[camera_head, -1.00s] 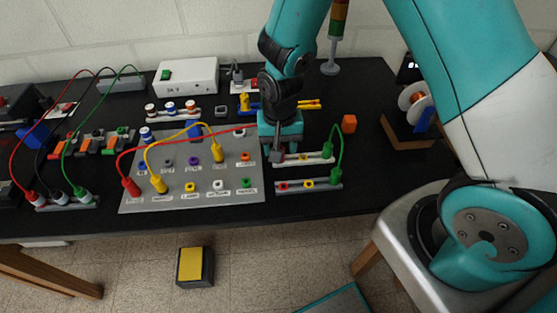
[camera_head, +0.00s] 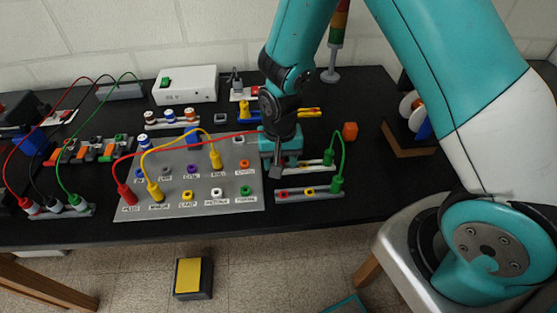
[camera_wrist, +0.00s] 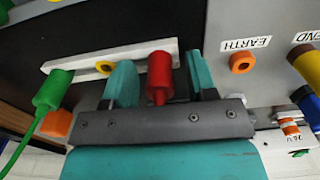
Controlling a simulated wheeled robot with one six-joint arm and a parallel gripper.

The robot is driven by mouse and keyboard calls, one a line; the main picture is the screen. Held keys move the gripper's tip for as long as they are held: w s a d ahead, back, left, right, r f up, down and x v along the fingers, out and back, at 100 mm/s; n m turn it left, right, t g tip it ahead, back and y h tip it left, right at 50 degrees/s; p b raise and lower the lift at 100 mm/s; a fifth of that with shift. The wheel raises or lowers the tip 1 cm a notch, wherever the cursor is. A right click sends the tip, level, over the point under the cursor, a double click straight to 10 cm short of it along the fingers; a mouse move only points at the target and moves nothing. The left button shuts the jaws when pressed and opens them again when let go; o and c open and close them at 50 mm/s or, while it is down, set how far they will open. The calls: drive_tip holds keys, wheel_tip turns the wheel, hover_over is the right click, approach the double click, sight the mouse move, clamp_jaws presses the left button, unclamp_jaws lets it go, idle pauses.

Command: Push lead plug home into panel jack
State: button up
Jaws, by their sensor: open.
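In the wrist view a red plug (camera_wrist: 160,78) sits between the two teal fingers of my gripper (camera_wrist: 162,82), with gaps on both sides. The gripper is open. The plug stands over the end of a pale jack strip (camera_wrist: 82,73); I cannot tell how deep it sits. In the head view my gripper (camera_head: 277,172) hides this plug at the right edge of the grey panel (camera_head: 225,178). A red lead (camera_head: 180,143) runs from the gripper to another red plug (camera_head: 126,195) on the panel's left.
A green plug (camera_wrist: 55,90) stands on the same strip, close to my fingers. A lower strip (camera_head: 297,197) holds another green plug (camera_head: 337,184). An orange block (camera_head: 349,130) lies behind right; the table's right front is clear.

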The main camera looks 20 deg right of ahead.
idle(0.6)
clamp_jaws()
drive_tip(key=shift+r, duration=0.15)
drive_tip(key=shift+r+p, duration=2.5)
drive_tip(key=shift+r, duration=0.4)
drive_tip(key=w+d+r+n+p, duration=0.1)
drive_tip(key=w+d+r+n, duration=0.1)
drive_tip(key=d, duration=0.7)
drive_tip(key=shift+w+d+r+n+p, duration=0.15)
drive_tip(key=shift+w+d+n+p, duration=0.2)
drive_tip(key=shift+w+n, duration=0.45)
